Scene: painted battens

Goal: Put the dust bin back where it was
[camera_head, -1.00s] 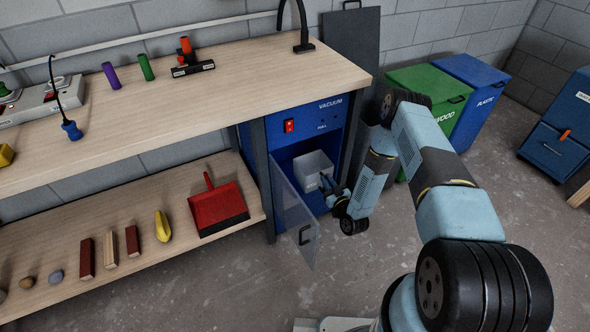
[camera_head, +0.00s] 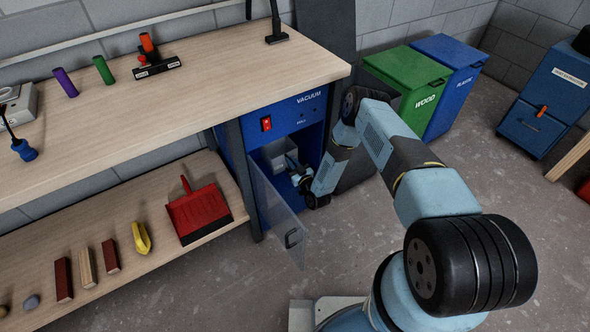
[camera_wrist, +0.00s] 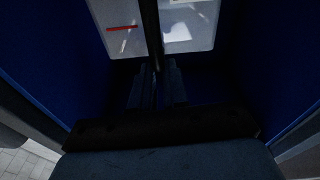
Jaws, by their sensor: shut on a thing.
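The dust bin (camera_head: 275,158) is a pale, translucent box inside the open compartment of the blue vacuum cabinet (camera_head: 313,131). My gripper (camera_head: 297,176) reaches into the compartment and is shut on the near side of the bin. In the wrist view the bin (camera_wrist: 113,27) fills the top, with a short red line on it, and my gripper's dark fingers (camera_wrist: 156,85) meet a dark upright piece on its middle. Blue compartment walls lie on both sides. The bin's base and far side are hidden. The clear cabinet door (camera_head: 276,210) stands open toward the left front.
The workbench (camera_head: 210,62) lies left of and above the cabinet. A red dustpan (camera_head: 198,210) and several small pieces lie on the lower shelf (camera_head: 165,257). Green (camera_head: 408,75) and blue (camera_head: 455,75) waste bins stand behind my arm. The floor in front is clear.

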